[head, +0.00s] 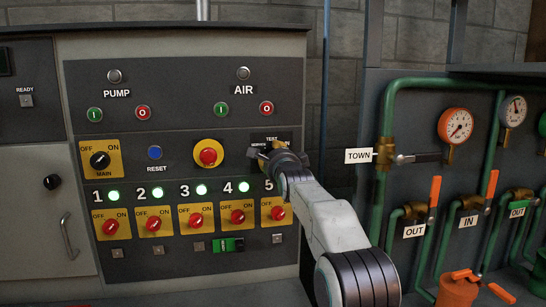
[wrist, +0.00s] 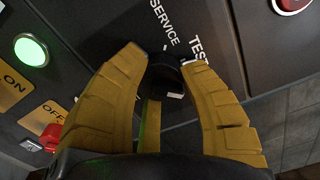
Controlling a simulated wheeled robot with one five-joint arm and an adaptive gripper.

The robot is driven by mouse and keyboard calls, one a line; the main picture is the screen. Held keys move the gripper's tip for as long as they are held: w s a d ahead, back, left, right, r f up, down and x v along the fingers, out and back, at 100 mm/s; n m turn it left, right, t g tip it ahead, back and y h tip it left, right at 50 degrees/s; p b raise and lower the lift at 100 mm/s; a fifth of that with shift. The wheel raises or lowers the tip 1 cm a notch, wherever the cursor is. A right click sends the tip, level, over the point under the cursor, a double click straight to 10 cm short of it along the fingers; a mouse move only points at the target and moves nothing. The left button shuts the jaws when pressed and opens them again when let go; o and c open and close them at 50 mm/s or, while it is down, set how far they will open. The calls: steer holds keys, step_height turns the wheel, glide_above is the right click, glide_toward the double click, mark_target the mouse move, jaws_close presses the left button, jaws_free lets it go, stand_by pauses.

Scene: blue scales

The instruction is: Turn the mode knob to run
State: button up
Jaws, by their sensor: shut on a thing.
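The mode knob (wrist: 166,74) is black and sits between the yellow fingers of my gripper (wrist: 168,60) in the wrist view. The fingers are shut on it, one on each side. A small white mark shows on the dark part between the fingers; which label the knob points at is unclear. The words SERVICE and TEST stand beyond the fingertips on the dark panel. The run label is mostly hidden.
A red button on yellow (head: 208,154) is left of my gripper. Below it are numbered red switches (head: 195,220) with green lamps. Red and green PUMP and AIR buttons are above. Green pipes (head: 385,110) with gauges and orange-handled valves stand right.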

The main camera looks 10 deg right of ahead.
steer(key=shift+d+r+m, duration=0.1)
steer(key=shift+r+m, duration=0.15)
steer(key=shift+m, duration=0.35)
steer(key=o, duration=1.2)
steer(key=shift+f, duration=0.25)
steer(key=shift+s, duration=0.15)
steer(key=s, duration=1.1)
steer(key=shift+s, duration=0.35)
